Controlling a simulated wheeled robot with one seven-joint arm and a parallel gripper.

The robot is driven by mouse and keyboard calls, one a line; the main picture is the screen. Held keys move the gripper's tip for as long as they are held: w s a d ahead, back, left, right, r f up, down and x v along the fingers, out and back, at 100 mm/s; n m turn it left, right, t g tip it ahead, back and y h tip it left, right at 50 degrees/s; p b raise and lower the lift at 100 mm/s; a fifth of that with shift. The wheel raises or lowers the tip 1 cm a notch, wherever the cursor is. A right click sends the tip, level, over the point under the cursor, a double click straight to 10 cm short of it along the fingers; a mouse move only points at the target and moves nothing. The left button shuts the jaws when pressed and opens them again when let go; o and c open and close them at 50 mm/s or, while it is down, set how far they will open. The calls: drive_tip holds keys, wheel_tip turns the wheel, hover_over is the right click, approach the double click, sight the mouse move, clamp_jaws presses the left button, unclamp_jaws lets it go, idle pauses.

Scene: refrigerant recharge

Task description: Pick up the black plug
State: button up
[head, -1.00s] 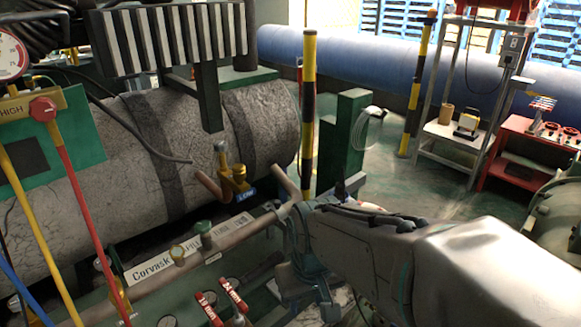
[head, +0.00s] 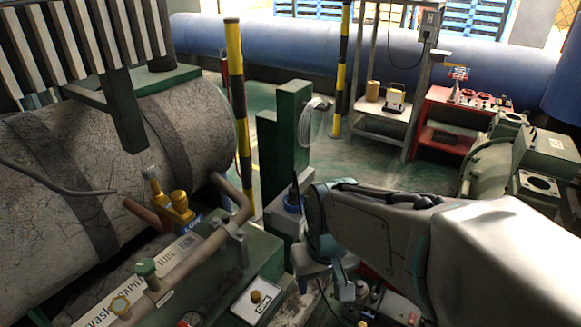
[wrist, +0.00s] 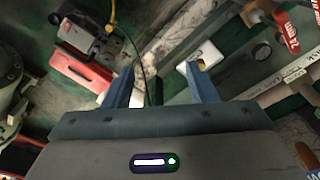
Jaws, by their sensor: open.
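I cannot clearly make out the black plug in either view. In the wrist view, a thin dark cable (wrist: 142,62) runs down between the fingers of my gripper (wrist: 160,75), and its lower end is hidden by the gripper body. My gripper, also in the head view (head: 324,284), is open and points down. No object shows clamped between its fingers.
A white-topped box with a brass knob (head: 257,296) stands left of my gripper. A green post (head: 293,125) and a yellow-black pole (head: 238,100) rise behind. A red cart (head: 440,125) and a shelf (head: 385,115) stand farther back. Green floor lies between.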

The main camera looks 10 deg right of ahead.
drive_tip(key=w+r+n+p, duration=0.3)
drive_tip(key=w+r+p, duration=0.7)
drive_tip(key=w, duration=0.1)
drive_tip(key=n+p, duration=0.3)
drive_tip(key=p, duration=0.8)
approach(294, 188)
drive_tip(key=shift+y, duration=0.4)
drive_tip(key=f, duration=0.1)
drive_tip(key=f+b, duration=0.1)
drive_tip(key=f, duration=0.3)
drive_tip(key=shift+w+a+f, duration=0.2)
drive_tip(key=shift+w+a, duration=0.05)
drive_tip(key=f, duration=0.3)
drive_tip(key=f+b, duration=0.1)
drive_tip(key=f, duration=0.1)
drive_tip(key=shift+w+d+f, duration=0.1)
drive_tip(key=shift+w+d, duration=0.15)
drive_tip(key=shift+w, duration=0.15)
drive_tip(key=c, duration=1)
drive_tip(key=shift+o, duration=0.2)
